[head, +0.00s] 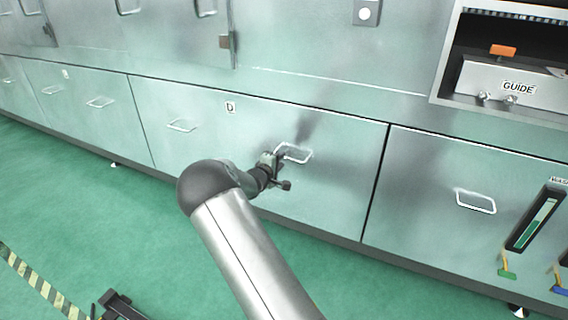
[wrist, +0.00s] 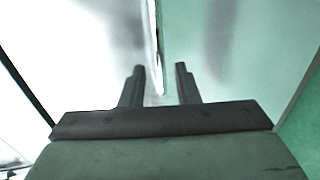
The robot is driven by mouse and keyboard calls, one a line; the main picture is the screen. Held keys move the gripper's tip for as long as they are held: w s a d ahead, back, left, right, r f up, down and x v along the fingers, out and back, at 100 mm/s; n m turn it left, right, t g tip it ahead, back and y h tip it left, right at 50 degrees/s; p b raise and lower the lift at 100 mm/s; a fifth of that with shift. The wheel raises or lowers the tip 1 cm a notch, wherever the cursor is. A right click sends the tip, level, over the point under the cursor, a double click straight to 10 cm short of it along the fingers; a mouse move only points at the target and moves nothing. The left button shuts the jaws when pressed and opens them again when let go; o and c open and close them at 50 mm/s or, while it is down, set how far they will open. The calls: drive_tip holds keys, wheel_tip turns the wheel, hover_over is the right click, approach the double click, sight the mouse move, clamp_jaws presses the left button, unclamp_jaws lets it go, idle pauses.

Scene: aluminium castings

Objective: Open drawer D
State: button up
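Drawer D (head: 215,158) is the wide metal drawer front with a "D" label, low in the middle of the head view. Its face looks flush with its neighbours. It has a left handle (head: 181,126) and a right handle (head: 297,153), both pale wire loops. My gripper (head: 277,160) is at the left end of the right handle. In the wrist view my gripper (wrist: 160,72) has its two dark fingers apart. A thin bright bar, which looks like the handle, runs between them with gaps showing. Whether a finger touches it, I cannot tell.
Another drawer (head: 80,104) stands to the left, and one with a handle (head: 476,202) to the right. Gauge-like tools hang at far right. An open niche (head: 500,70) holds a "GUIDE" box. The green floor (head: 130,220) before drawer D is clear.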

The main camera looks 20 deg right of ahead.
drive_tip(key=shift+b+x, duration=0.5)
drive_tip(key=shift+x, duration=1.55)
clamp_jaws()
drive_tip(key=shift+a+r, duration=0.1)
